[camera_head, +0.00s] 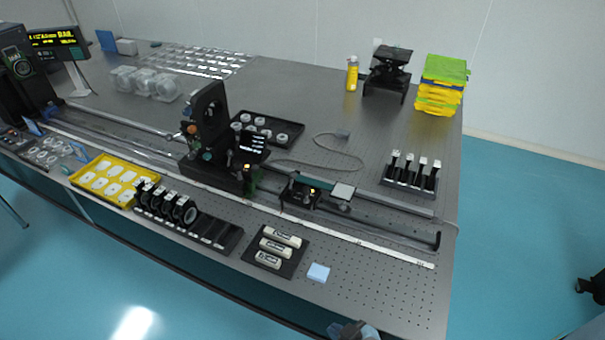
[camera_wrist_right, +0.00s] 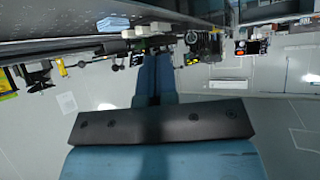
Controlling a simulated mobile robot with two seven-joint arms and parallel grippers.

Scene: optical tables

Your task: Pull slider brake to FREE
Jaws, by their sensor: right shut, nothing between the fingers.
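A long dark rail (camera_head: 390,221) runs along the optical table. A small black slider carriage (camera_head: 299,194) sits on it right of centre, with a green bar and a pale square plate (camera_head: 343,191) beside it. A taller black mount with a ring (camera_head: 207,118) stands on the rail to the left. The brake and any FREE marking are too small to make out. My right gripper (camera_head: 352,330) shows at the bottom edge, in front of the table and well apart from the carriage. In the right wrist view its blue fingers (camera_wrist_right: 154,75) are shut and empty. My left gripper is out of view.
Near the front edge are a tray of white cylinders (camera_head: 293,240), a blue pad (camera_head: 318,272), a black lens rack (camera_head: 215,232) and a yellow tray (camera_head: 86,190). A black post holder (camera_head: 409,181) stands behind the rail. The front right table corner is clear.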

